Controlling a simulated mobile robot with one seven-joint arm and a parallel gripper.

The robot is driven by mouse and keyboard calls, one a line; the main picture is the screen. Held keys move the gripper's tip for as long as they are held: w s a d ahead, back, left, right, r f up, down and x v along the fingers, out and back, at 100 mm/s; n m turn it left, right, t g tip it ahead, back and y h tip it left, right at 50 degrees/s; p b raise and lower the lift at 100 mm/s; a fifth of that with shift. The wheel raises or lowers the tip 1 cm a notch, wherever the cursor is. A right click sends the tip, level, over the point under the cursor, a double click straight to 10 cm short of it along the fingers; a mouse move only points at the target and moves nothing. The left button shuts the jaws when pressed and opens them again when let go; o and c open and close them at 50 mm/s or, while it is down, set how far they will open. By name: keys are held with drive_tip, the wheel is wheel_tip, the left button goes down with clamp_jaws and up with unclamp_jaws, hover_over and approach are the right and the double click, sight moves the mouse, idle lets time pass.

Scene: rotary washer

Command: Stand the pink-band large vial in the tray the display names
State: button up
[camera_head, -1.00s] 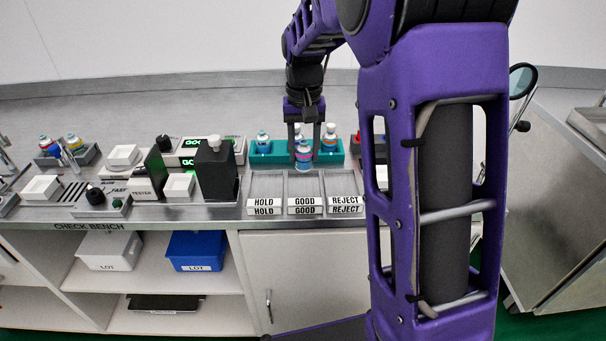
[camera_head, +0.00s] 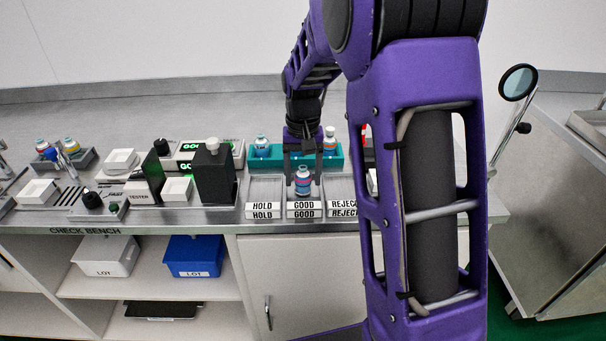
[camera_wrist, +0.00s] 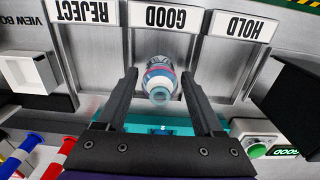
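The pink-band large vial (camera_head: 303,181) has a blue body and a pale cap. It stands in the GOOD tray (camera_head: 305,209), the middle of three trays. In the wrist view the vial (camera_wrist: 160,78) shows its pink band and looks upright, seen from above. My gripper (camera_head: 303,172) is around it; in the wrist view the two fingers of my gripper (camera_wrist: 158,77) are spread, with a visible gap on each side of the vial. A display (camera_head: 188,163) shows green letters starting GO; the wrist view shows a green GOOD (camera_wrist: 287,152).
A teal rack (camera_head: 279,159) with other vials stands just behind. A black box-shaped device (camera_head: 214,175) stands left of the trays.

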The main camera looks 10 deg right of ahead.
sight(303, 167)
drive_tip(key=shift+o, duration=0.3)
drive_tip(key=shift+r, duration=0.15)
wheel_tip(303, 167, up, 12)
drive_tip(key=p, duration=0.2)
drive_tip(key=shift+r, duration=0.1)
idle(0.3)
